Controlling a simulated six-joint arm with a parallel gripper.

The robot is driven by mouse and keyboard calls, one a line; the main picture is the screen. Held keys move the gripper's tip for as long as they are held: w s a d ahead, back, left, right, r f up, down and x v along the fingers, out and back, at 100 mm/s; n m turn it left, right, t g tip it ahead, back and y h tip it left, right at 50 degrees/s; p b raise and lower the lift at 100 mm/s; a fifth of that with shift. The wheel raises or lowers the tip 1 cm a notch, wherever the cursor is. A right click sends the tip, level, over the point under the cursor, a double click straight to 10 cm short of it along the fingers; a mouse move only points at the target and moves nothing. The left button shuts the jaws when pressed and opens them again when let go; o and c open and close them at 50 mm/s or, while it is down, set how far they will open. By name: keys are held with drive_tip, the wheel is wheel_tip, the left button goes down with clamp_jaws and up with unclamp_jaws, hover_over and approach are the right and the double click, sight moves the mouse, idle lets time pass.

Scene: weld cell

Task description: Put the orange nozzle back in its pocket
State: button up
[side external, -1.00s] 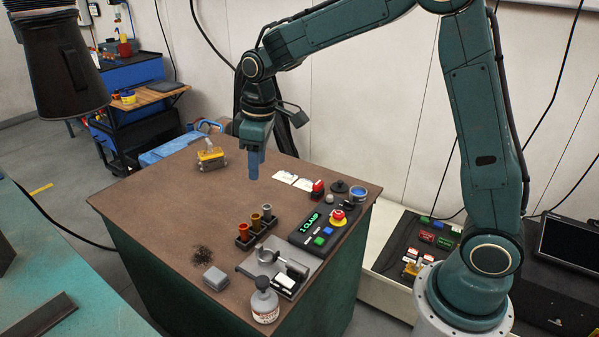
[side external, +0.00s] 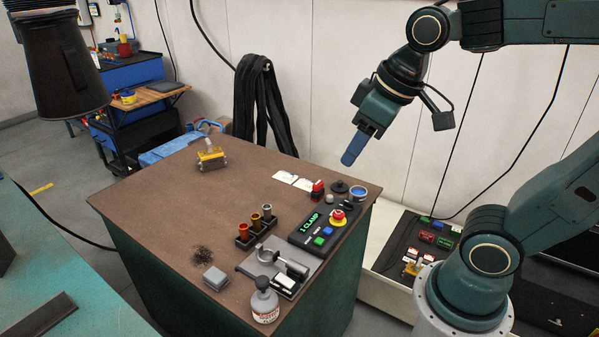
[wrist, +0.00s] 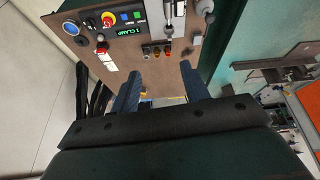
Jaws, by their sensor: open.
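The orange nozzle (side external: 243,230) stands upright at the left end of a dark nozzle rack (side external: 243,243) on the brown table. It appears to sit in the rack; its lower end is hidden. A brass nozzle (side external: 256,220) and a grey nozzle (side external: 267,211) stand beside it in the same rack. My gripper (side external: 350,158) is raised and tilted, up and right of the rack, well apart from it. In the wrist view my gripper (wrist: 160,68) has its two fingers spread with nothing between them, and the small orange nozzle (wrist: 168,50) shows in the distance.
A control box (side external: 325,228) with a green display stands right of the rack. A clamp fixture (side external: 283,268), a white bottle (side external: 265,303) and a grey block (side external: 215,278) are in front. A yellow-topped block (side external: 211,158) sits at the back left. The table's middle is clear.

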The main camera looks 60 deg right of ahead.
drive_tip(key=shift+m+t, duration=0.5)
drive_tip(key=shift+m, duration=0.1)
drive_tip(key=s, duration=0.2)
drive_tip(key=s+f, duration=0.1)
drive_tip(key=s, duration=0.2)
drive_tip(key=shift+s+d+f, duration=0.1)
drive_tip(key=shift+s+f, duration=0.1)
drive_tip(key=shift+s, duration=0.15)
